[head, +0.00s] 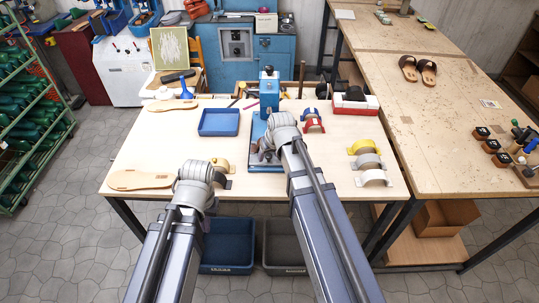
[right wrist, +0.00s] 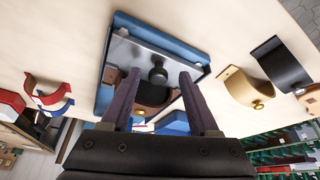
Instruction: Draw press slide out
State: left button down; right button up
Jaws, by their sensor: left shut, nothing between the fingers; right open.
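The blue press (head: 269,88) stands at the back middle of the pale worktable, with its low blue base (head: 258,128) toward me. In the right wrist view the press slide, a grey metal plate (right wrist: 125,50), lies within the blue frame (right wrist: 177,37) and carries a black knob (right wrist: 157,75). My right gripper (right wrist: 160,82) is open, its two fingers apart on either side of the knob; I cannot tell whether they touch it. In the head view my right gripper (head: 265,152) covers much of the slide. My left gripper (head: 197,172) is shut and empty near the front left, its fingertips mostly hidden.
A tan strap (head: 219,163) and a black strap (head: 225,183) stand between my grippers. A sole (head: 140,180) lies front left and a blue tray (head: 219,122) further back. Red and blue straps (head: 314,124) and several curved straps (head: 368,161) stand on the right.

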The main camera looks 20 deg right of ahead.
jog(key=p+v, duration=0.7)
jog(key=shift+s+r, duration=0.2)
jog(key=shift+r, duration=0.15)
jog(key=s+a+f+n+g+h+b, duration=0.1)
jog(key=s+a+f+g+b, duration=0.1)
jog(key=s+a, duration=0.4)
jog(key=s+a+f+n+g+h+b, duration=0.1)
jog(key=s+a+f+b, duration=0.3)
jog(key=s, duration=0.7)
jog(key=a+f+g, duration=0.1)
jog(key=a, duration=0.1)
jog(key=shift+a+f+n+g, duration=0.3)
jog(key=shift+a+f+g, duration=0.1)
